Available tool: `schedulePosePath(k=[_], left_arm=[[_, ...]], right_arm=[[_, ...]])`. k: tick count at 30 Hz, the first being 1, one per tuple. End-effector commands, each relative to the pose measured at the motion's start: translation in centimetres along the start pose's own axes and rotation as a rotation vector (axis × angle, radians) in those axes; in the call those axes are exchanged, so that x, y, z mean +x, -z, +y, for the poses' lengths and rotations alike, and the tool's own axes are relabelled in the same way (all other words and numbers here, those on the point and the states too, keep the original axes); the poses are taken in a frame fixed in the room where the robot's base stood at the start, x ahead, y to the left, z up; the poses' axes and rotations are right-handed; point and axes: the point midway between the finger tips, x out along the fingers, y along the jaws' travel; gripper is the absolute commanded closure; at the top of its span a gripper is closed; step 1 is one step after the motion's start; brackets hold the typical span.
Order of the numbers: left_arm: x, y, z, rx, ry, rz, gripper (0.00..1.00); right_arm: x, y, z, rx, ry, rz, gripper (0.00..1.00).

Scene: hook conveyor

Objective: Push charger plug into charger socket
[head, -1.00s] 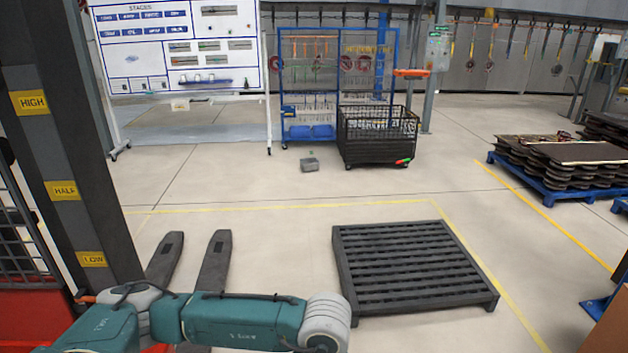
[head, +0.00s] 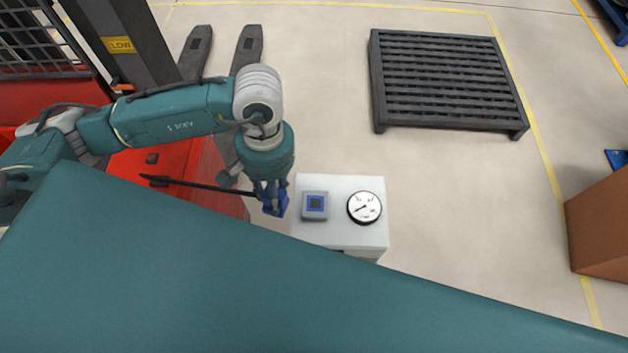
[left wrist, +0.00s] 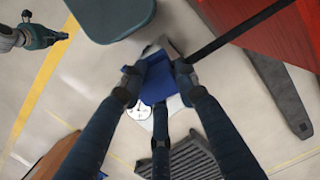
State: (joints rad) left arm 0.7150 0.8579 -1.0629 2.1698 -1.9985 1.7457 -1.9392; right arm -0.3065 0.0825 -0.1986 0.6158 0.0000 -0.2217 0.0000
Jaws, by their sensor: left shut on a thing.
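My left gripper (head: 273,197) is shut on the blue charger plug (head: 276,206), which trails a black cable to the left. In the left wrist view the blue plug (left wrist: 158,82) sits between the fingers of my left gripper (left wrist: 158,74). The charger socket (head: 315,205), a grey block with a blue square face, is on top of a white box (head: 340,236). The plug is just left of the socket and looks apart from it; its height above the box is unclear. My right gripper (left wrist: 58,37) shows small at the upper left of the wrist view; its fingers are unclear.
A round dial gauge (head: 364,208) is on the white box, right of the socket. The cable (head: 205,186) runs over a red machine base (head: 170,160). A dark pallet (head: 445,80) lies behind, and a brown box (head: 600,225) stands at right. My large teal part hides the foreground.

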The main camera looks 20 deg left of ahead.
Motion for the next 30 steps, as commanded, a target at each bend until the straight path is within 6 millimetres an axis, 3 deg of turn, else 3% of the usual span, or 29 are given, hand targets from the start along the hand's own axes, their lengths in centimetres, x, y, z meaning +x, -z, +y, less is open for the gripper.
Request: schedulePosePath(k=[5, 30], left_arm=[[0.8, 1.5, 0.7, -0.325, -0.039, 0.005, 0.93], [6.5, 10.2, 4.5, -2.787, -0.250, 0.004, 0.93]], right_arm=[[0.2, 0.3, 0.1, 0.000, -0.001, 0.004, 1.00], [1.0, 1.0, -0.3, 0.000, 0.004, 0.015, 1.00]])
